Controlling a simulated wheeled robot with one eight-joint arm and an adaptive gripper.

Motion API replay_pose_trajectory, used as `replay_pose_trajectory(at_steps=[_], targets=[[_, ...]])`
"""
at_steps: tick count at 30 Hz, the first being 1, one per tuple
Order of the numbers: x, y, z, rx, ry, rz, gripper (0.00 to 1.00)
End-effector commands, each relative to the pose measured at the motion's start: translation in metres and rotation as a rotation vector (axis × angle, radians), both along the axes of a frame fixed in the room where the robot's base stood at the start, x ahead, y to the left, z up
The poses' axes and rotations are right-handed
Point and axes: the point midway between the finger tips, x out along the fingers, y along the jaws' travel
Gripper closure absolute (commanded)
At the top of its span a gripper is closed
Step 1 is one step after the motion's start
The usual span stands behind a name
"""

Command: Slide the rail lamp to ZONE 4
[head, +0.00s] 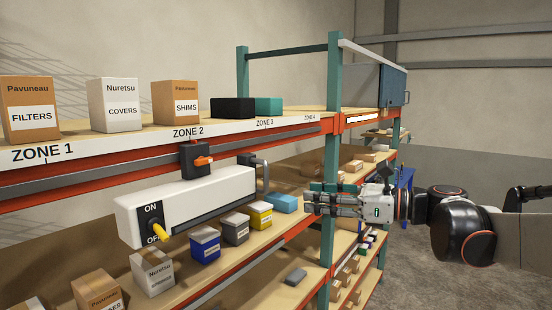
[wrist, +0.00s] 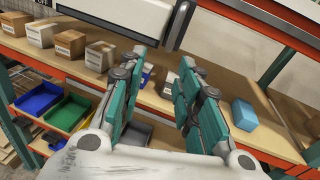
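The rail lamp (head: 190,203) is a long white box hanging from a black carriage (head: 194,158) on the grey rail (head: 100,175). The carriage sits below the ZONE 2 label (head: 188,133) and has an orange lever (head: 204,161). The lamp's near end has an ON/OFF plate with a yellow switch (head: 162,232) near OFF; a grey handle (head: 264,174) stands at its far end. The ZONE 4 label (head: 310,117) is farther right. My gripper (head: 309,203) is open and empty, right of the lamp and apart from it. In the wrist view, my gripper (wrist: 158,68) shows a gap between its fingers, with the lamp (wrist: 125,12) above.
Boxes stand on the upper shelf, including the FILTERS box (head: 30,108). Small boxes, among them a blue one (head: 205,243) and a yellow one (head: 259,215), stand on the shelf below the lamp. A teal post (head: 328,240) rises beside my gripper. Floor shows at right.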

Motion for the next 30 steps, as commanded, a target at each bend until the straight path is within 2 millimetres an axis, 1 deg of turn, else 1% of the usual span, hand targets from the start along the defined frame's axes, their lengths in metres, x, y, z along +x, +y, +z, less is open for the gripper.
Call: replay_pose_trajectory(at_steps=[1, 3, 5, 8, 11, 14, 24, 27, 30], targets=[[0.005, -0.007, 0.015, 0.036, 0.015, -0.008, 0.69], [0.008, -0.012, 0.022, 0.072, 0.032, -0.013, 0.69], [0.009, -0.014, 0.025, 0.089, 0.041, -0.014, 0.69], [0.012, -0.009, 0.026, 0.097, 0.044, -0.013, 0.69], [0.017, 0.002, 0.025, 0.096, 0.044, -0.012, 0.69], [0.025, 0.019, 0.026, 0.094, 0.044, -0.011, 0.69], [0.054, 0.077, 0.026, 0.093, 0.042, -0.012, 0.69], [0.061, 0.091, 0.026, 0.093, 0.042, -0.012, 0.69], [0.066, 0.100, 0.026, 0.093, 0.042, -0.013, 0.69]])
